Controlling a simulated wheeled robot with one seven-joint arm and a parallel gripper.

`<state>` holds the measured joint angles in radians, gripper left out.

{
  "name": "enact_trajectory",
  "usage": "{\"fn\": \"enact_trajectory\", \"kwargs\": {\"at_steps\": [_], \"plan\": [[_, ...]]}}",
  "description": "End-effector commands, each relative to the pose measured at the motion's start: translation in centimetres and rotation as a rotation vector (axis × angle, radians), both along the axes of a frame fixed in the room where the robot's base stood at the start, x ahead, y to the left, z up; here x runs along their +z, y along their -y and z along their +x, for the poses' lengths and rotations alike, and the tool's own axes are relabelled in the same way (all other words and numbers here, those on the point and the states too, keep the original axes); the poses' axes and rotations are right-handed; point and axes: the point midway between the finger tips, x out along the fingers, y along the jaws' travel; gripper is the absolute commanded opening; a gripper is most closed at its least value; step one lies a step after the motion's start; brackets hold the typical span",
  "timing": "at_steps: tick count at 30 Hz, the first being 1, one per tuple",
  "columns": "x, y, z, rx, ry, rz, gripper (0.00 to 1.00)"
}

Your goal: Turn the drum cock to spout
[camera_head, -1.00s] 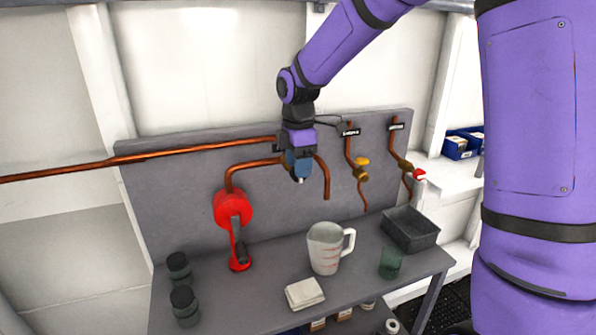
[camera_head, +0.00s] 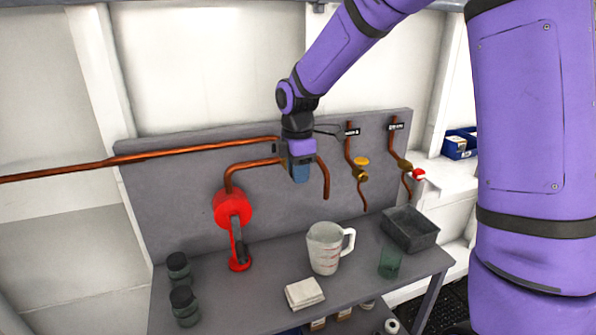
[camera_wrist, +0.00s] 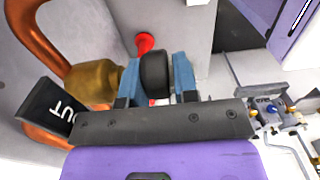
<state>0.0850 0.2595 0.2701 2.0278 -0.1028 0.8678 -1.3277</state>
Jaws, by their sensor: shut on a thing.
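My gripper (camera_head: 300,172) is in front of the pipe junction on the grey back panel. In the wrist view, its blue fingers (camera_wrist: 155,85) are shut on a black round handle (camera_wrist: 156,74), with red parts showing behind and below it. A brass cock body (camera_wrist: 95,80) is left of the fingers, beside a black tag reading "OUT" (camera_wrist: 55,107). In the head view my gripper mostly hides the cock and its handle, so the handle's direction cannot be told there. A copper spout (camera_head: 325,182) curves downward just right of my gripper.
A measuring jug (camera_head: 323,250), folded cloth (camera_head: 304,293), green glass (camera_head: 390,263), dark tray (camera_head: 410,230) and two dark jars (camera_head: 184,305) are on the bench. Two more valved pipes (camera_head: 361,170) (camera_head: 404,165) are at right.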

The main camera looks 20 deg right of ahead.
Motion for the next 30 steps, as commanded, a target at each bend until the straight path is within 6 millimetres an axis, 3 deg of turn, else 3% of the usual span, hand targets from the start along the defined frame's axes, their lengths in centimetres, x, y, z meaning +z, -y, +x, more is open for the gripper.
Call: {"fn": "enact_trajectory", "kwargs": {"at_steps": [11,30], "plan": [[0.01,-0.34,0.03,0.005,0.001,-0.183,0.04],[-0.33,-0.69,0.08,0.004,0.003,-0.786,0.04]]}}
